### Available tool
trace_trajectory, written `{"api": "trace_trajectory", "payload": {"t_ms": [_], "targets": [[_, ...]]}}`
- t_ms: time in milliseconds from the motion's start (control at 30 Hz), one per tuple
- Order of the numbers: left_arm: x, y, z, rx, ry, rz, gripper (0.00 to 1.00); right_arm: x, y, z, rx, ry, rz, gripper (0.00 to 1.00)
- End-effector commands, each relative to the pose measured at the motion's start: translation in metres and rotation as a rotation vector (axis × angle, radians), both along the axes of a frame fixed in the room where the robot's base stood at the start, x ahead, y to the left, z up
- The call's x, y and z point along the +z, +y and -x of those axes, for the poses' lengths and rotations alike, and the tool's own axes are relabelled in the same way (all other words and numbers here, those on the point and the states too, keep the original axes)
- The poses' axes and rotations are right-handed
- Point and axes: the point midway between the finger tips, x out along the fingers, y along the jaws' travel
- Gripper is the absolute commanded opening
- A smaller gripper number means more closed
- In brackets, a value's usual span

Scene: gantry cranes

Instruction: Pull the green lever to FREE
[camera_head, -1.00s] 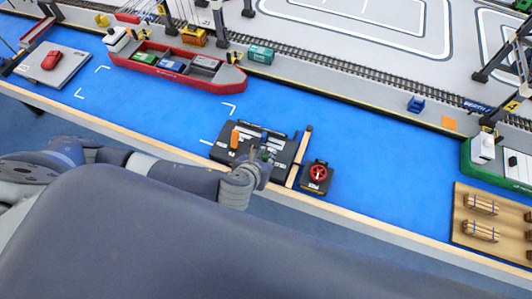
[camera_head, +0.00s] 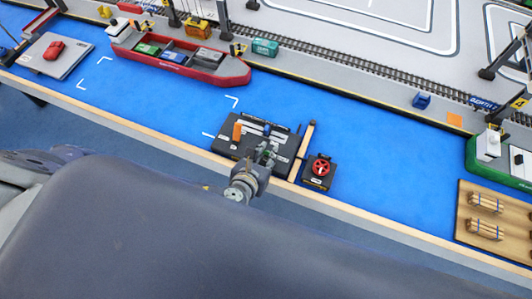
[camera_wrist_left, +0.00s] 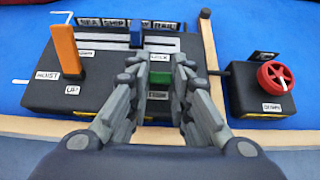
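The green lever (camera_wrist_left: 159,80) stands on the black control box (camera_wrist_left: 105,97), low in the middle of the left wrist view. My left gripper (camera_wrist_left: 160,72) is open, with one finger on each side of the green lever. I cannot tell whether the fingers touch it. In the head view my left gripper (camera_head: 266,153) is over the right part of the control box (camera_head: 225,146) and largely hides the lever there. A label partly shows behind the lever and another in front of it, between the fingers. My right gripper is not in view.
An orange lever (camera_wrist_left: 66,50) and a blue lever (camera_wrist_left: 136,34) stand on the same box. A red wheel (camera_wrist_left: 275,77) on a small black box is to the right, past a wooden strip (camera_wrist_left: 210,66). A red ship (camera_head: 180,60) lies farther back on the blue surface.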

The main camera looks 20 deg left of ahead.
Motion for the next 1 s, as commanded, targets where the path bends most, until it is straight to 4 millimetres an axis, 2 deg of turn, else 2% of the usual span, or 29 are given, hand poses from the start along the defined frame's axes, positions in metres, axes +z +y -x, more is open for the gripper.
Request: {"api": "trace_trajectory", "payload": {"t_ms": [33,67,467,567,800,1000], "targets": [[-0.001,0.000,0.000,0.000,0.001,0.000,0.34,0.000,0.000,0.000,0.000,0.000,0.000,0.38],[-0.001,0.000,0.000,0.000,0.001,0.000,0.38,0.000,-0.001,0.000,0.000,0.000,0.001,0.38],[0.002,0.000,0.005,0.000,0.002,0.000,0.38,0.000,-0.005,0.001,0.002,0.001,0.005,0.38],[0.008,0.000,0.016,-0.001,0.004,0.002,0.38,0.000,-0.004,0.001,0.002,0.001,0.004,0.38],[0.036,0.002,0.059,-0.001,0.006,0.003,0.38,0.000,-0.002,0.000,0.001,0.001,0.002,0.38],[0.056,0.003,0.088,-0.001,0.004,0.002,0.38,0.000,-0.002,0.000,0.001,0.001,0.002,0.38]]}}
